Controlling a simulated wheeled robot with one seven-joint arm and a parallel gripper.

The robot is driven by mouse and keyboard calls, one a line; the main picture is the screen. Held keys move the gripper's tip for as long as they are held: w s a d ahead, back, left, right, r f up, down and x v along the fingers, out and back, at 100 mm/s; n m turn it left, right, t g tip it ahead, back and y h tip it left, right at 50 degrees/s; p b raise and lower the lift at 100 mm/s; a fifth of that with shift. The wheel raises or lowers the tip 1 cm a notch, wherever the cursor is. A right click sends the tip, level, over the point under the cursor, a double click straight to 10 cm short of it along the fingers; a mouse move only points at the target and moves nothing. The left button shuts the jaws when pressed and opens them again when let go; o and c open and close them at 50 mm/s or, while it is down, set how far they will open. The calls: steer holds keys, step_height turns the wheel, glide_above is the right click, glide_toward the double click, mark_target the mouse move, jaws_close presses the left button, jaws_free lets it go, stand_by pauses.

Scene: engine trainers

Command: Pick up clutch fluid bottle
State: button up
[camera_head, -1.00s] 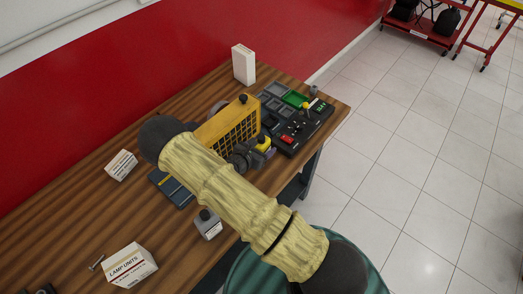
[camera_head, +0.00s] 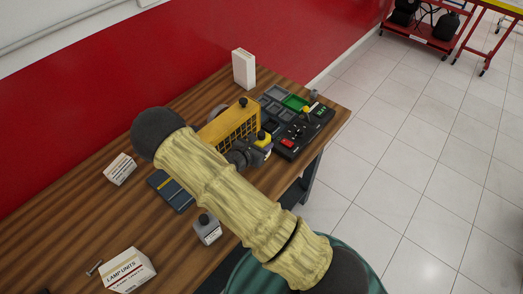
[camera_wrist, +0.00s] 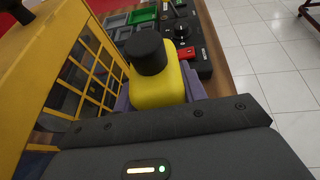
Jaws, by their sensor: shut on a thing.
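A bottle with a yellow top and black cap (camera_wrist: 155,80) stands upright between my gripper's fingers in the wrist view; its label cannot be read. In the head view this bottle (camera_head: 264,141) shows at the right end of the yellow crate-like case, with a pale lower part partly hidden. My gripper (camera_head: 259,152) is shut on it, close beside the case. It appears slightly above the table, though its base is hidden. A second bottle, grey with a black cap (camera_head: 207,230), stands near the table's front edge.
The yellow case with a grille (camera_head: 232,124) stands close left of the held bottle. A black control panel with a green tray (camera_head: 300,125) lies to the right. A white carton (camera_head: 243,70) stands behind. A lamp units box (camera_head: 128,271) is at the front left.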

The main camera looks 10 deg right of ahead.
mark_target(261, 133)
step_height(261, 133, up, 6)
steer(key=shift+r+b, duration=0.15)
steer(key=shift+b, duration=0.45)
